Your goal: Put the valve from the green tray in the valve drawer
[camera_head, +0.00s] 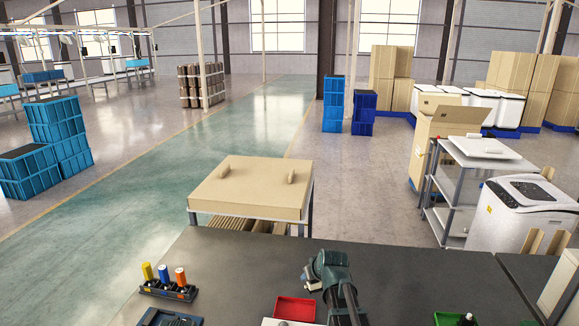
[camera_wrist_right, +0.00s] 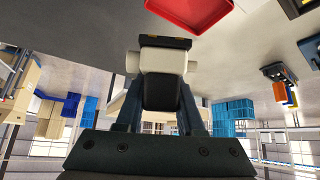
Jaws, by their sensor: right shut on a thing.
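My right gripper (camera_head: 318,281) is over the dark table, just beyond and right of the red tray. In the right wrist view its two fingers (camera_wrist_right: 161,103) are shut on a white and black part with short side stubs, which looks like the valve (camera_wrist_right: 163,59). In the head view the valve (camera_head: 312,287) is small and partly hidden by the gripper. The green tray (camera_head: 441,319) is at the bottom right, cut by the frame edge, with a dark thing in it. I cannot make out the valve drawer. My left gripper is not in view.
The red tray (camera_head: 295,309) lies near the gripper and also shows in the right wrist view (camera_wrist_right: 188,14). A black holder (camera_head: 167,290) with several coloured-top items stands at the left. A cardboard-coloured box (camera_head: 252,188) stands beyond the table. The table between holder and gripper is clear.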

